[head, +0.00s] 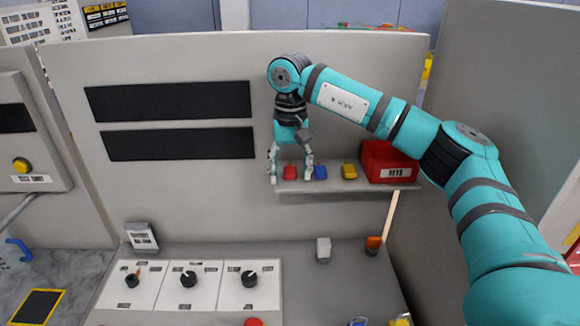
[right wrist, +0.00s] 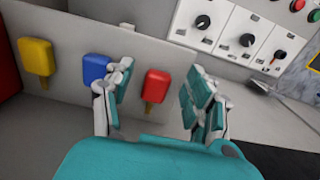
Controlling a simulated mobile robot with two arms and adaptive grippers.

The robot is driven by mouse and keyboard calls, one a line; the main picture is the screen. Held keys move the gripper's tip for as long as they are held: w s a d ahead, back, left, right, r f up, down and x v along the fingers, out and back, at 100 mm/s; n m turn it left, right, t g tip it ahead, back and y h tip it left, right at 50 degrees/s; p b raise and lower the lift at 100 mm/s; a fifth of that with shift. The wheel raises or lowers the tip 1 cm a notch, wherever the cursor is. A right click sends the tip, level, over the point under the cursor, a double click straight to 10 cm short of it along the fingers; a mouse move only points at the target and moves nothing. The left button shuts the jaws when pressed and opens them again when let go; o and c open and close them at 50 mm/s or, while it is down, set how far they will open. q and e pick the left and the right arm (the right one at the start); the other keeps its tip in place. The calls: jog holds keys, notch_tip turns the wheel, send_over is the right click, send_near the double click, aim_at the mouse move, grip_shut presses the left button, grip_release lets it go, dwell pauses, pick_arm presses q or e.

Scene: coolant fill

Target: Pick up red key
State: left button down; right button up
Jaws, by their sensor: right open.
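The red key (head: 290,171) lies on a small grey shelf (head: 335,191) on the panel. In the right wrist view the red key (right wrist: 156,85) shows between the two fingers. My right gripper (head: 291,173) is open, its fingers on either side of the red key, with a gap on both sides. In the right wrist view the right gripper (right wrist: 155,105) has nothing between its pads that it touches. My left gripper is not in view.
A blue key (head: 320,172) is close beside the right finger, and a yellow key (head: 349,171) lies further right. A red box (head: 388,162) stands at the shelf's right end. Below is a console with several black knobs (head: 188,279).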

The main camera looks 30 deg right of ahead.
aim_at(290, 175)
jog(key=shift+f, duration=0.2)
jog(key=shift+s, duration=0.1)
jog(key=shift+c, duration=0.9)
jog(key=c, duration=0.8)
jog(key=shift+r, duration=0.1)
